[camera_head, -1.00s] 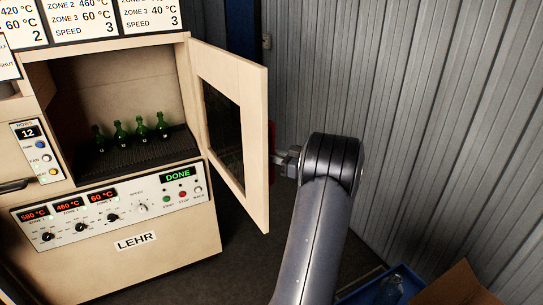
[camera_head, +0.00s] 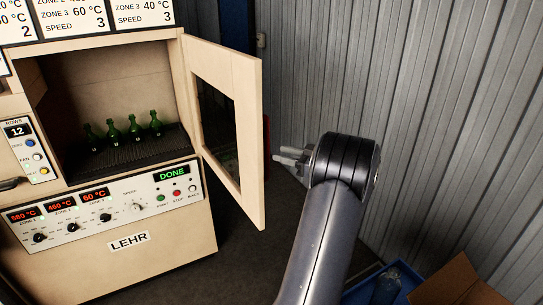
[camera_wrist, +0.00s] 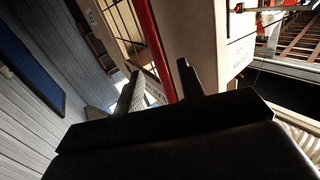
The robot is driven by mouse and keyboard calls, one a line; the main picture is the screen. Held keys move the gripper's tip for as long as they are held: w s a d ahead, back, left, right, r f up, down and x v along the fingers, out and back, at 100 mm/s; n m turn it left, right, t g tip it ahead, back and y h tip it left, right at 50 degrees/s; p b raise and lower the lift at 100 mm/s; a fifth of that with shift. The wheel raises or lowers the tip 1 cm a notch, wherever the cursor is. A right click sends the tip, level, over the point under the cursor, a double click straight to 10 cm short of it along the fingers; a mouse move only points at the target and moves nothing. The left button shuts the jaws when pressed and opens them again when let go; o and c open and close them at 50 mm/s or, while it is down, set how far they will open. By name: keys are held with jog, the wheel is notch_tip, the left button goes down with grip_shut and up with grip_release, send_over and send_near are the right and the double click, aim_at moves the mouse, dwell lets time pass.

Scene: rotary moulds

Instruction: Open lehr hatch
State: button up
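The lehr (camera_head: 160,268) is a cream cabinet at left in the head view. Its hatch (camera_head: 252,165), a cream-framed door with a dark window, stands swung wide open to the right. Several green bottles (camera_head: 113,131) stand upright on the dark belt inside. My gripper (camera_head: 284,158) is just right of the hatch's free edge in the head view, apart from it in the picture. In the wrist view my gripper's two fingers (camera_wrist: 157,84) are spread with a gap and hold nothing visible. The outer face of the hatch is hidden in the head view.
The control panel (camera_head: 110,208) reads DONE. A red bar (camera_wrist: 155,50) runs diagonally beyond the fingers in the wrist view. A grey corrugated wall (camera_head: 430,110) closes the right side. A blue bin (camera_head: 365,290) and a cardboard box (camera_head: 455,285) stand at bottom right.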

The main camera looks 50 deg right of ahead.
jog(key=v, duration=0.4)
jog(key=shift+s+b, duration=0.15)
jog(key=shift+b, duration=0.25)
jog(key=p+x, duration=0.3)
jog(key=x, duration=0.8)
jog(key=shift+s+f, duration=0.15)
